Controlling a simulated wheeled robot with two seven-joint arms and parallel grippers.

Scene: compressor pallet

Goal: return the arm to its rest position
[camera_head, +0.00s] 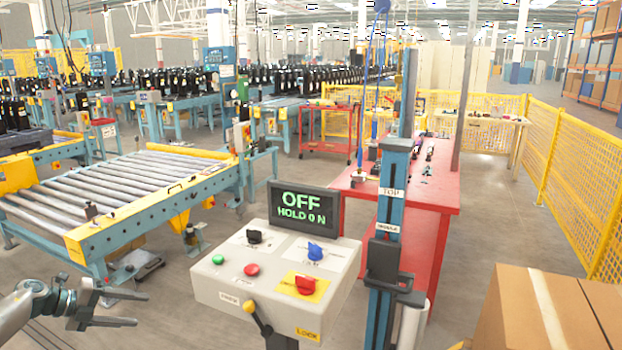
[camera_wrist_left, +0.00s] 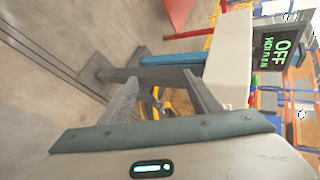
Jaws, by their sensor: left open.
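My left gripper (camera_head: 135,309) is at the lower left in the head view, its two fingers spread apart and empty. It points right, toward the control box (camera_head: 232,292), with a clear gap between them. The left wrist view shows the open fingers (camera_wrist_left: 163,95) with nothing between them. The box carries a display (camera_head: 303,206) reading "OFF HOLD 0 N", also visible in the wrist view (camera_wrist_left: 278,50). On the box are a green button (camera_head: 218,259), a red button (camera_head: 251,269), a black knob, a blue knob and a red knob. My right gripper is not in view.
A roller conveyor (camera_head: 110,195) stands behind the left gripper. A blue column (camera_head: 388,230) and a red table (camera_head: 445,195) stand right of the box. Cardboard boxes (camera_head: 535,310) fill the lower right. Yellow fencing (camera_head: 565,180) lines the right side. Floor between gripper and box is open.

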